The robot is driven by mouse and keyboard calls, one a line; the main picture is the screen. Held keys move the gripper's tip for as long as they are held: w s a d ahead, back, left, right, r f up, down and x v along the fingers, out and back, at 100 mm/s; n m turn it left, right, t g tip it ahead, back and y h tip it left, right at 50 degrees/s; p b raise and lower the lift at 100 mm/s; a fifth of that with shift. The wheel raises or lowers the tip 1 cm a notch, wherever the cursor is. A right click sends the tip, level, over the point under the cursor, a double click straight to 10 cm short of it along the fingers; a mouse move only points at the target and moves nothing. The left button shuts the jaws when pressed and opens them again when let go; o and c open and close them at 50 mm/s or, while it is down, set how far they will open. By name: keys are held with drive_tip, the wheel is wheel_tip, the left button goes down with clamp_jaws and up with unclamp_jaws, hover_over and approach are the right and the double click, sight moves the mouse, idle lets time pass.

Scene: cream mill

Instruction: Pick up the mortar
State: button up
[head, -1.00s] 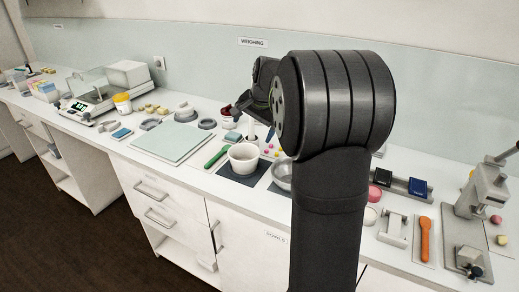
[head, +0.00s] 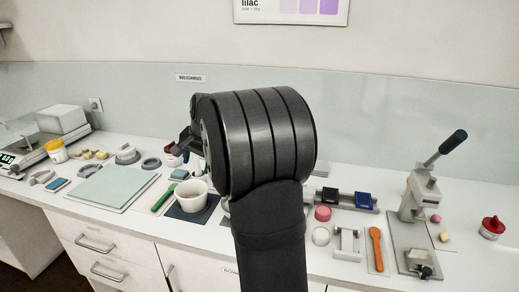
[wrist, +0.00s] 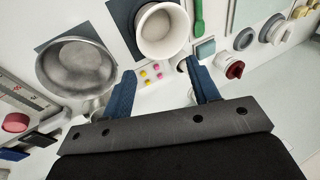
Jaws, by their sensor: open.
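The mortar (head: 193,196) is a white cup-like bowl standing upright on a dark square mat (head: 180,214) on the counter. In the wrist view the mortar (wrist: 163,32) shows from above, empty, beyond the fingertips. My gripper (wrist: 162,80) is open, its two blue fingers apart with nothing between them but counter and small coloured pellets. The mortar lies apart from the fingers. In the head view my dark arm covers most of the gripper, and only part of it (head: 185,142) shows behind the mortar.
A metal bowl (wrist: 76,65) stands beside the mortar. A green tool (head: 164,197) and a pale green board (head: 112,185) lie to its left. A red-knobbed piece (wrist: 235,69) is near the right finger. A lever press (head: 420,195) stands at the right.

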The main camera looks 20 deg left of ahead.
drive_tip(key=c, duration=0.4)
drive_tip(key=shift+o, duration=0.2)
drive_tip(key=n+h, duration=0.5)
drive_tip(key=n, duration=1)
approach(179, 197)
drive_tip(key=x, duration=1.2)
drive_tip(key=shift+f, duration=0.4)
